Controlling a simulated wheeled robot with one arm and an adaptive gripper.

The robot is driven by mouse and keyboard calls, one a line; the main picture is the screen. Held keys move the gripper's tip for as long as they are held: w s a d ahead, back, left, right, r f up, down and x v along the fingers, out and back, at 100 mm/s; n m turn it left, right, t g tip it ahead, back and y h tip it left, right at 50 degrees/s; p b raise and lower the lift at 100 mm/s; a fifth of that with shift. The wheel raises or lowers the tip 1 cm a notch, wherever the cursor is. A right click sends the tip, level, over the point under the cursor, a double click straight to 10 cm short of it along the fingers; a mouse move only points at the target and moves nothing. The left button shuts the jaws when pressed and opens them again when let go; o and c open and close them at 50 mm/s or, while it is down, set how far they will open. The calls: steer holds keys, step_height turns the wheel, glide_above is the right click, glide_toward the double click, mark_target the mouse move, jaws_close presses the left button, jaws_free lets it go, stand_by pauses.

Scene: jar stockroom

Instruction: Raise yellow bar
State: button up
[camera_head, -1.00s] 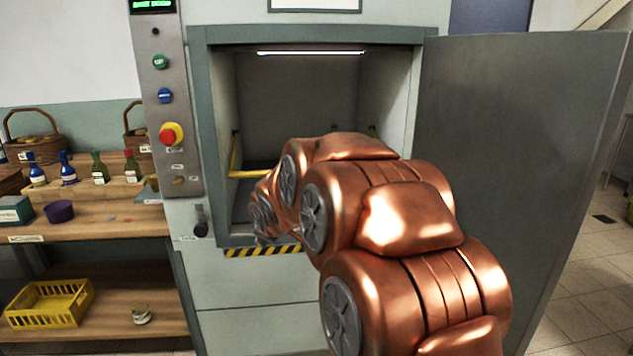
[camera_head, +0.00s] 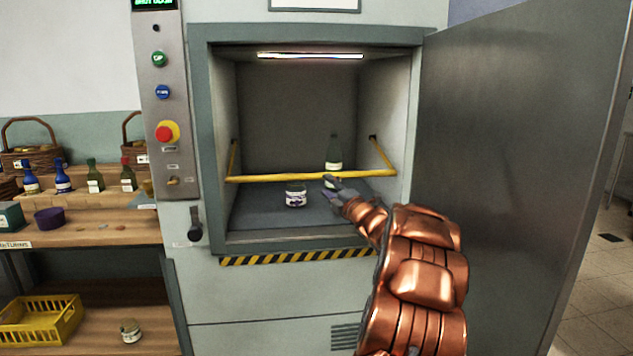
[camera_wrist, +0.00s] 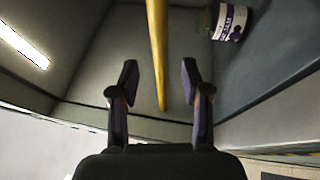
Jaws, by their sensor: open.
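The yellow bar (camera_head: 290,178) runs across the opening of the lift cabinet (camera_head: 222,240), with arms slanting back to pivots on both side walls. It is low across the opening.
The grey cabinet door (camera_head: 510,150) stands open on the right. A control panel (camera_head: 166,100) with a red button and a black lever (camera_head: 195,222) are at the left. Wooden shelves (camera_head: 110,234) hold bottles, baskets and a yellow crate (camera_head: 40,318).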

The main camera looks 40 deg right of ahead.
mark_target(319, 178)
steer(key=shift+p+x, duration=0.55)
steer(key=shift+x, duration=3.25)
steer(key=shift+c, duration=0.4)
jaws_close()
